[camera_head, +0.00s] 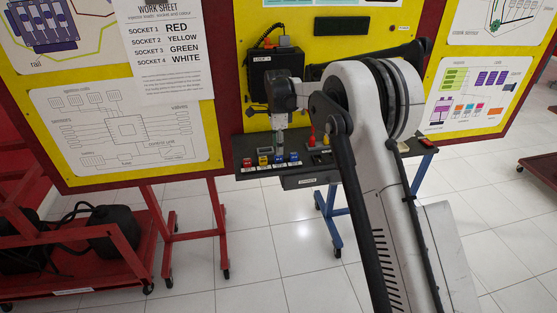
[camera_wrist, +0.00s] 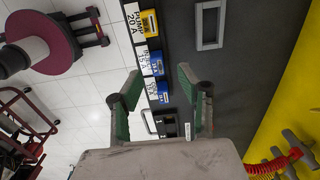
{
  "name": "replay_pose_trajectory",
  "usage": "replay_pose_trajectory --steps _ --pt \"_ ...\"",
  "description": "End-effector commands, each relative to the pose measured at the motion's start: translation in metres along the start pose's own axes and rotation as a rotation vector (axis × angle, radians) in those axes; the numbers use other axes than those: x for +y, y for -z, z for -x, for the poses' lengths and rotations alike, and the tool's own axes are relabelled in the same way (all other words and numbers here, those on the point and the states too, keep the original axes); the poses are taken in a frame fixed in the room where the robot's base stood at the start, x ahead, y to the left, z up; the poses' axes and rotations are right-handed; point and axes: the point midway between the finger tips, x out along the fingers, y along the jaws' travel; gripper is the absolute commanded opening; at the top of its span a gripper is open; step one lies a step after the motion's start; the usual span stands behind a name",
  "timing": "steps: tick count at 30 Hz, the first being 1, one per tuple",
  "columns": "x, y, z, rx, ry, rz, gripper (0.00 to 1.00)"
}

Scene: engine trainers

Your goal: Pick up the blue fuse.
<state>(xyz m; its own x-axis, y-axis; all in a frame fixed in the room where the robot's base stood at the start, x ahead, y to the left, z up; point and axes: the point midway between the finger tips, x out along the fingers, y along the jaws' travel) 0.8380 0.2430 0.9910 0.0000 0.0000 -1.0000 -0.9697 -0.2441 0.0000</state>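Two blue fuses stand side by side on the dark shelf's front edge. In the head view one blue fuse (camera_head: 278,159) is beside the yellow one and the other blue fuse (camera_head: 294,157) is to its right. The wrist view shows the same pair, one blue fuse (camera_wrist: 157,63) above the other blue fuse (camera_wrist: 162,91), each beside a white label. My gripper (camera_wrist: 160,80) is open, with green fingers apart on either side of the blue fuses in the picture and nothing between them. In the head view my gripper (camera_head: 280,142) hangs just above the fuse row.
A yellow fuse (camera_head: 263,160) and a red fuse (camera_head: 247,162) stand left of the blue ones on the shelf (camera_head: 310,170). A black box (camera_head: 274,70) is mounted on the yellow board behind. A red-topped part (camera_head: 312,139) stands on the shelf to the right.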

Motion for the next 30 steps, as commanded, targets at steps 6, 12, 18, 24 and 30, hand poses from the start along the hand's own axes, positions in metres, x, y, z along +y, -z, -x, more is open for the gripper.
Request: replay_pose_trajectory --steps 6,12,18,24,30 --pt "0.004 0.002 -0.028 0.000 0.000 0.000 0.36" --pt "0.004 0.002 -0.047 0.000 0.000 0.000 0.36" --pt "0.004 0.001 -0.049 0.000 0.000 0.000 0.36" --pt "0.004 0.001 -0.048 0.000 0.000 0.000 0.17" --pt "0.004 0.001 -0.048 0.000 0.000 0.000 0.03"
